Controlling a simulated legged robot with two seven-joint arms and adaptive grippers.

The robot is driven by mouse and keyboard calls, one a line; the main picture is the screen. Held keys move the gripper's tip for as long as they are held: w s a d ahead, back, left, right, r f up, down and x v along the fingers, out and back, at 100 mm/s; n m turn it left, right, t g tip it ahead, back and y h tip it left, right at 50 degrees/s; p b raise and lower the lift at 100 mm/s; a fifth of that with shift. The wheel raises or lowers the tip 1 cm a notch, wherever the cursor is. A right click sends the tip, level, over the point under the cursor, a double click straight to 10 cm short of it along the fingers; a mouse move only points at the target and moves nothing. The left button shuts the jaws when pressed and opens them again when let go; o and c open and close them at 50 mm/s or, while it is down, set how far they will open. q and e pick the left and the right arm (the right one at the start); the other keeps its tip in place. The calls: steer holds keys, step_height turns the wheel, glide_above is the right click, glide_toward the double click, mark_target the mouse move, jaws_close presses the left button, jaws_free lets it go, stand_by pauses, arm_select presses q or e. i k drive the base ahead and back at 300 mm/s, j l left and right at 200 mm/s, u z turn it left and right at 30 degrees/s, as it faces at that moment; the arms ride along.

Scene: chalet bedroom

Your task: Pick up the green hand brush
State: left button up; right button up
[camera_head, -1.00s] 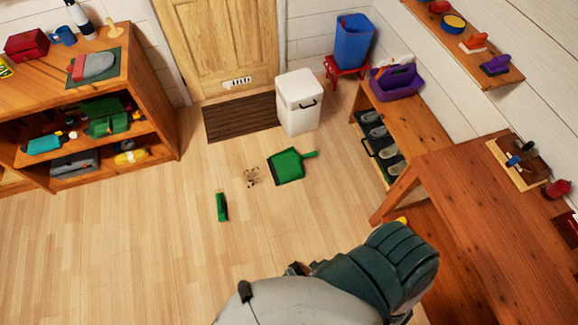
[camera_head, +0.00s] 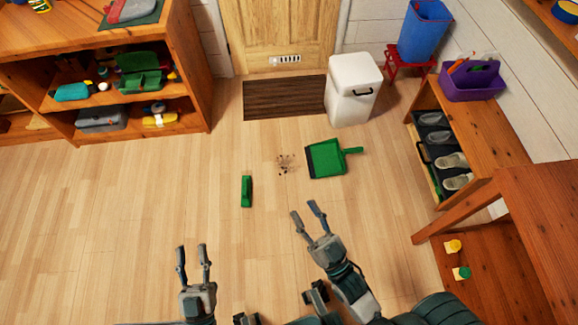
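The green hand brush (camera_head: 247,191) lies on the wooden floor, left of a small pile of dirt (camera_head: 286,163). A green dustpan (camera_head: 328,159) lies on the floor to the right of the dirt. My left gripper (camera_head: 193,248) is open and empty, below and to the left of the brush in the picture. My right gripper (camera_head: 306,213) is open and empty, to the right of and a little below the brush. Neither gripper touches the brush, and nothing hides it.
A wooden shelf (camera_head: 188,66) with tools stands at the left. A white bin (camera_head: 352,90) and a brown mat (camera_head: 285,97) are by the door. A wooden bench (camera_head: 490,135) and table (camera_head: 540,200) stand at the right.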

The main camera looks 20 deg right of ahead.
mark_target(246, 179)
steer(key=i, duration=0.3)
steer(key=i+l+u, duration=0.2)
steer(key=i+u, duration=0.15)
steer(key=i, duration=0.2)
steer(key=i+l+u, duration=0.35)
steer(key=i+u, duration=0.15)
steer(key=u, duration=0.3)
